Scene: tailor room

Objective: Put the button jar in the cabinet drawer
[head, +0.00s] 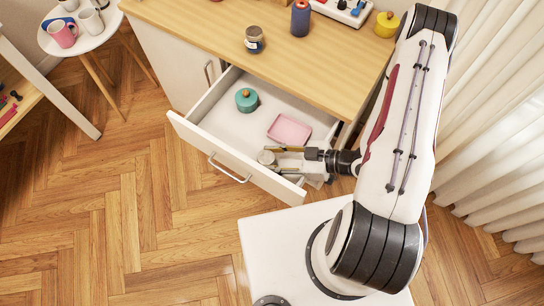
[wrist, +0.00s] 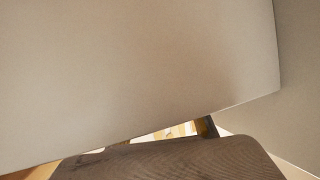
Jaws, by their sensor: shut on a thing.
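The cabinet drawer (head: 187,131) is pulled open in the head view. My gripper (head: 268,154) is low inside the drawer, at its front right, close to the front panel. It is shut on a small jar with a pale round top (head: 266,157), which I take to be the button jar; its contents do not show. I cannot tell whether it touches the drawer floor. In the wrist view a pale flat surface (wrist: 130,70) fills most of the picture, and a dark rounded shape (wrist: 170,160) covers the bottom; the jar cannot be made out there.
A teal pot with an orange knob (head: 246,101) and a pink tray (head: 289,130) are in the drawer. A dark-lidded glass jar (head: 254,41), a blue can (head: 300,18) and a yellow pot (head: 386,24) stand on the cabinet top. The drawer's left front is clear.

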